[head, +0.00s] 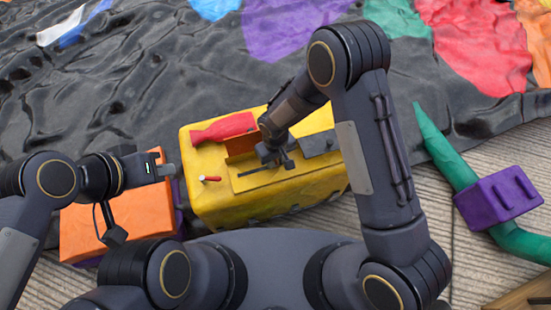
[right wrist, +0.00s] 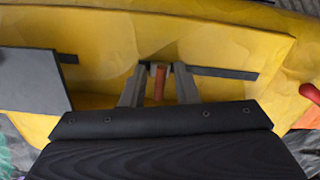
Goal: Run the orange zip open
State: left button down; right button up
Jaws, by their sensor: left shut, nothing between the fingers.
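In the right wrist view the dark slot (right wrist: 225,73) runs to both sides of a small upright orange-brown tab (right wrist: 159,84). My right gripper (right wrist: 160,78) has one finger on each side of this tab, with narrow gaps showing; it also shows in the head view (head: 273,158) over the block. My left gripper (head: 168,169) is shut and empty, left of the block, above an orange slab (head: 90,230).
A red piece (head: 222,128), an orange panel (head: 242,143) and a grey plate (head: 319,144) lie on the block. A small red-tipped peg (head: 210,179) stands at its left. A green tube (head: 440,150) with a purple block (head: 498,198) is right. Black wrinkled sheeting (head: 130,90) lies behind.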

aim_at(243, 174)
grip_shut()
jog(key=shift+a, duration=0.1)
jog(key=s+a, duration=0.1)
jog(key=a, duration=0.2)
jog(key=s+a+b, duration=0.1)
jog(key=a, duration=0.2)
jog(key=s+a+b, duration=0.1)
jog(key=a, duration=0.2)
jog(key=shift+a, duration=0.15)
jog(key=shift+s+a, duration=0.15)
jog(key=shift+a, duration=0.1)
jog(key=shift+o, duration=0.8)
grip_release()
jog(key=shift+a, duration=0.1)
